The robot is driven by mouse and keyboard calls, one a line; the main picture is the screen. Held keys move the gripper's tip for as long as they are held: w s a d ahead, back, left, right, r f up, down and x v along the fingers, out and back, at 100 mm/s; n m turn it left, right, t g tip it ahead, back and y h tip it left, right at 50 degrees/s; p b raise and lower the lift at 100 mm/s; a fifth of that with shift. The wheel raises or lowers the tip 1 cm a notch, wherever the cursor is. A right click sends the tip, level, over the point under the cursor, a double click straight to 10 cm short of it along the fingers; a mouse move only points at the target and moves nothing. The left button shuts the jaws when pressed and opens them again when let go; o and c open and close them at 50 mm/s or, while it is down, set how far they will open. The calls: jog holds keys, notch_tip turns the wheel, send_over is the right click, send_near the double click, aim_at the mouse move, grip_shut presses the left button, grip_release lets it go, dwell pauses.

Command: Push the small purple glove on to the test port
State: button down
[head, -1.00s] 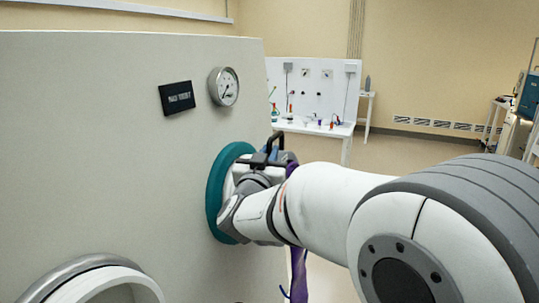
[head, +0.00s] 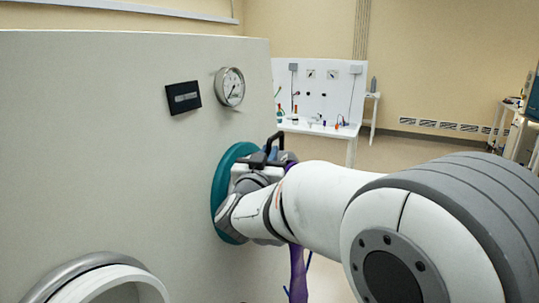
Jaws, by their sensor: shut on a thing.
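The teal ring of the port (head: 220,200) stands on the pale panel, under a dark plate and a gauge. My gripper (head: 272,155) is in front of the ring, close to its right side; my wrist covers the ring's middle and much of its right part. The fingertips are mostly hidden. The purple glove (head: 298,272) shows as a narrow strip hanging below my arm, with a little more purple above it. I take my gripper to be shut on the glove. Whether glove and ring touch is hidden.
A second port with a grey and white rim (head: 95,270) is at the lower left. The gauge (head: 230,87) and the dark plate (head: 183,98) are above the teal ring. A white bench (head: 318,130) with small items stands far behind. Open floor lies to the right.

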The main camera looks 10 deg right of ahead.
jog(key=shift+w+a+f, duration=0.1)
jog(key=shift+w+a, duration=0.5)
jog(key=shift+a, duration=0.25)
jog(key=shift+w+a+f, duration=0.1)
jog(key=shift+w+a, duration=0.45)
jog(key=shift+a, duration=0.25)
jog(key=shift+w+a, duration=0.6)
jog(key=shift+a, duration=0.25)
dwell(2.0)
jog(key=c, duration=1.4)
grip_release()
jog(key=shift+f, duration=0.1)
jog(key=shift+o, duration=0.2)
jog(key=shift+f, duration=0.1)
